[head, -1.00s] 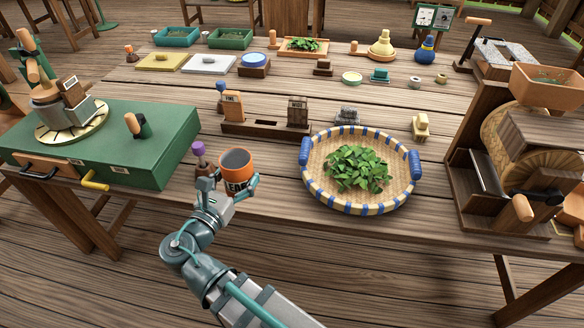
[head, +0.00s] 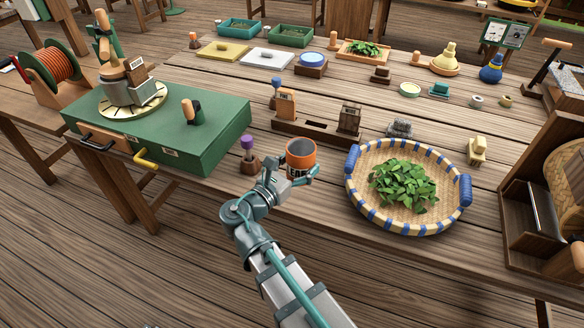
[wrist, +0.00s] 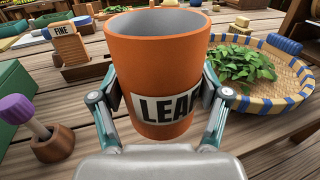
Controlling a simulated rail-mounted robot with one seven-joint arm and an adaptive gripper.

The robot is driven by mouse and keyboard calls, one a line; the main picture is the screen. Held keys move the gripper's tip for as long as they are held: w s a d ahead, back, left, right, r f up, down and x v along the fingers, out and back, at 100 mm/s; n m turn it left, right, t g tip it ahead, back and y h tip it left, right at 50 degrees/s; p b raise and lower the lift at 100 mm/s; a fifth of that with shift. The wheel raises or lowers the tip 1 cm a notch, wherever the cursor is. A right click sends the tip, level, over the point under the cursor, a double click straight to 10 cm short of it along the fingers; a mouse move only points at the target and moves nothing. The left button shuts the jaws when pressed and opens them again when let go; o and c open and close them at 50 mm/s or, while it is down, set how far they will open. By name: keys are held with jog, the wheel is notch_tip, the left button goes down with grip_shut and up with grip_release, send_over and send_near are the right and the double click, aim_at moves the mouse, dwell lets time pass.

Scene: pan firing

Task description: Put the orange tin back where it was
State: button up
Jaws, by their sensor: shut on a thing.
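The orange tin (head: 301,154) has a grey inside and a white label reading LEAF in part. It fills the middle of the wrist view (wrist: 158,65), close to upright. My gripper (head: 290,178) is shut around its sides, one finger on each side. It holds the tin at the front of the table, between the purple-topped tool and the basket. The tin looks empty in its visible upper part; its bottom is hidden. I cannot tell whether it touches the table.
A woven basket (head: 355,204) of green leaves stands right of the tin. The purple-topped tool (head: 248,148) is close on the left. A slotted wooden rack (head: 318,135) with a FINE block (head: 286,104) is behind. A green box (head: 215,140) stands further left.

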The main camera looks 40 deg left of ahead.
jog(key=w+a+f, duration=0.2)
jog(key=a+f, duration=0.1)
jog(key=w+a+f+p, duration=0.1)
jog(key=w+a+f, duration=0.2)
jog(key=shift+w+a+f, duration=0.1)
jog(key=shift+w+f, duration=0.1)
jog(key=shift+f, duration=0.05)
jog(key=shift+w+a+f, duration=0.3)
jog(key=shift+a+f, duration=0.05)
jog(key=shift+f, duration=0.2)
jog(key=shift+f+p, duration=0.65)
jog(key=shift+f, duration=0.8)
jog(key=shift+f, duration=0.1)
jog(key=o, duration=1.3)
jog(key=shift+c, duration=0.2)
jog(key=shift+f+b, duration=0.2)
jog(key=shift+b, duration=0.1)
jog(key=s, duration=0.3)
jog(key=s+b, duration=0.1)
jog(key=s, duration=0.6)
jog(key=shift+s+a+r+b, duration=0.1)
jog(key=shift+s+a+b, duration=0.15)
jog(key=shift+s+b, duration=0.15)
